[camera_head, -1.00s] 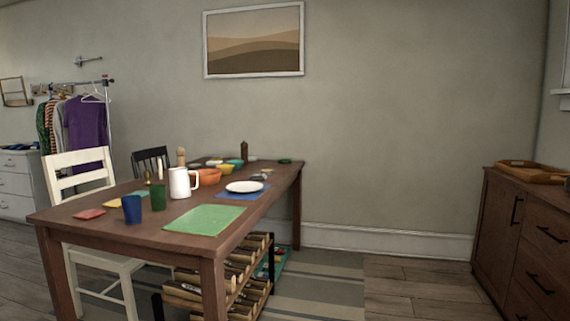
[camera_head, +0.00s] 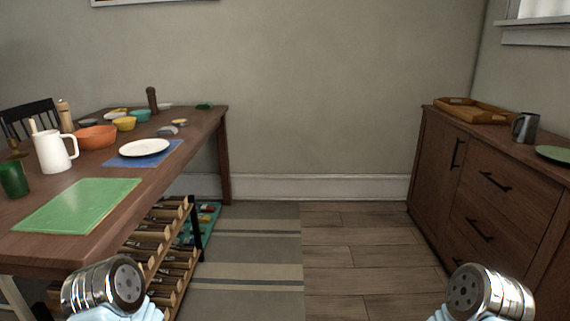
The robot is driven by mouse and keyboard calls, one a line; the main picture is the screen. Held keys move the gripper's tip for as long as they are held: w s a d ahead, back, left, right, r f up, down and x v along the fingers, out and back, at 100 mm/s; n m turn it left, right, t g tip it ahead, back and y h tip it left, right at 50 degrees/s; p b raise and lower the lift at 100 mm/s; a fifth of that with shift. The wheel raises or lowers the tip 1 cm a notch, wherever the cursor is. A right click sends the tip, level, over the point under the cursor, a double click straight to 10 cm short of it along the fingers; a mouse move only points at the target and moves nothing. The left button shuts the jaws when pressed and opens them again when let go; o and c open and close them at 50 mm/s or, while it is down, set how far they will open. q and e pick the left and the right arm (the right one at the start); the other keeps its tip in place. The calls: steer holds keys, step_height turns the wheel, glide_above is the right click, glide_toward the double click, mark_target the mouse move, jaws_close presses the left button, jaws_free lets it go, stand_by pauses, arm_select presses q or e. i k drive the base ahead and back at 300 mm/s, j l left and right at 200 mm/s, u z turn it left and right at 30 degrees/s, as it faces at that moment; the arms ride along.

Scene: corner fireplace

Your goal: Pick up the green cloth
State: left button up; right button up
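A small dark green thing (camera_head: 204,106) lies at the far right corner of the wooden table (camera_head: 120,215); it is too small to tell if it is a cloth. A flat green rectangle (camera_head: 78,205), like a placemat, lies on the near part of the table. Rounded metal parts of my two arms show at the bottom left and bottom right. No gripper fingers show, so I cannot see either gripper.
The table holds a white pitcher (camera_head: 54,151), a green cup (camera_head: 14,178), an orange bowl (camera_head: 96,137) and a white plate (camera_head: 144,147). A bottle rack (camera_head: 190,225) stands under it. A cabinet (camera_head: 490,180) is at right. The floor between is clear.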

mark_target(208, 105)
steer(key=i+z, duration=0.1)
steer(key=i, duration=2.35)
